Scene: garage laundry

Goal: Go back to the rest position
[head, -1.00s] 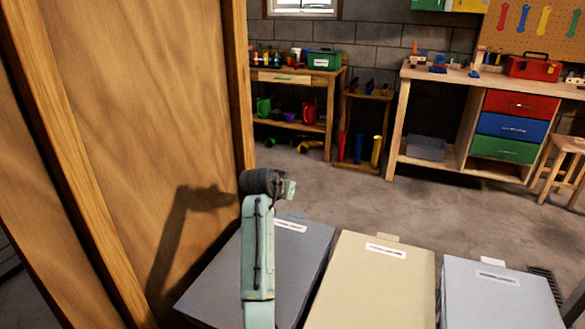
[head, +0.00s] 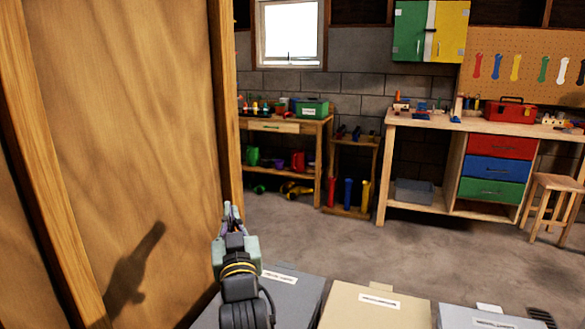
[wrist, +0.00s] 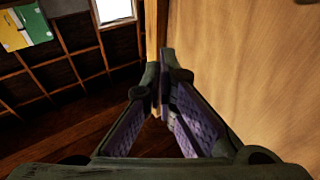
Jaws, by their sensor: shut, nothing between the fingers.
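My gripper (head: 232,212) is in the lower middle of the head view, pointing up and away from me, above the lidded boxes and close to the wooden panel. In the wrist view my gripper (wrist: 160,82) has its fingertips together, with the purple finger pads facing each other and nothing between them. My arm below it is partly cut off by the bottom edge of the head view.
A wooden panel (head: 125,130) stands close on the left. A grey box (head: 290,295), a cream box (head: 370,308) and a lighter grey box (head: 480,318) lie below. Farther back are a workbench (head: 440,120), a stool (head: 555,185) and open floor (head: 340,235).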

